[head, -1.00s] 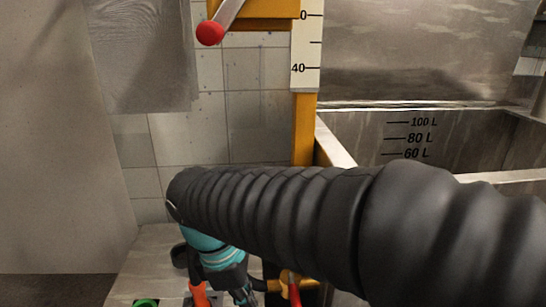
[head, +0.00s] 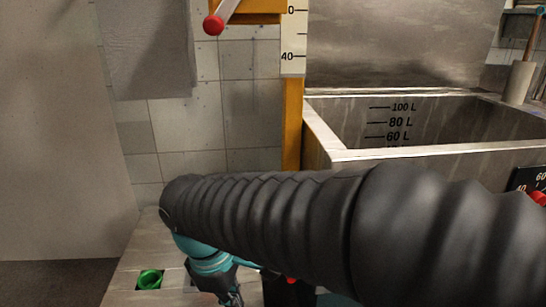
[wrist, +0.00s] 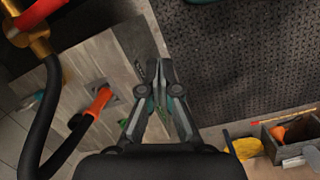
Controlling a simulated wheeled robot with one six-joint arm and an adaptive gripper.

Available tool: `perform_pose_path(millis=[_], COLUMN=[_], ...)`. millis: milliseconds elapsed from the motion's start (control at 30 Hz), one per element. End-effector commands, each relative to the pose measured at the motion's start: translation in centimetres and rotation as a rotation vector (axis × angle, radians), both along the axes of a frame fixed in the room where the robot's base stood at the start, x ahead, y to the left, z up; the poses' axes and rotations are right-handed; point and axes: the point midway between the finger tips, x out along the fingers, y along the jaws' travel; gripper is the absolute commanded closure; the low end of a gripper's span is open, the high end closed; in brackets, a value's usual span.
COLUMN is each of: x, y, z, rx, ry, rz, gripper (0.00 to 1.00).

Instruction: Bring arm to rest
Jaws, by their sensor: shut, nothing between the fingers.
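My arm, in a ribbed black sleeve, crosses the lower half of the head view from the right and bends down at its left end. My gripper (wrist: 160,66) shows in the wrist view with its two fingers together and nothing between them. It hangs over the edge between a pale worktop (wrist: 125,50) and a dark textured floor mat (wrist: 240,60), apart from other things as far as I can tell. In the head view the gripper is mostly cut off by the lower edge.
A steel vat (head: 420,154) with litre marks stands at right. A yellow post (head: 292,125) with a red-knobbed lever (head: 213,25) rises at centre. A green cup (head: 150,279) sits in the bench. The wrist view shows an orange handle (wrist: 99,102), black hose (wrist: 45,120) and wooden tray (wrist: 268,142).

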Motion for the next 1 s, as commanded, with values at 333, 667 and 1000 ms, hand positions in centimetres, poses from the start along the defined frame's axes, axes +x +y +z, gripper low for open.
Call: perform_pose_path(millis=[333, 667, 1000], x=[-0.2, -0.2, -2.4], y=[-3.5, -12.0, -20.6], z=[-0.9, -0.2, 1.3], rx=[0.175, 0.388, 0.490], ry=[-0.103, -0.260, -0.447], rz=[-0.379, -0.874, -1.203], gripper=[1.00, 1.00, 1.00])
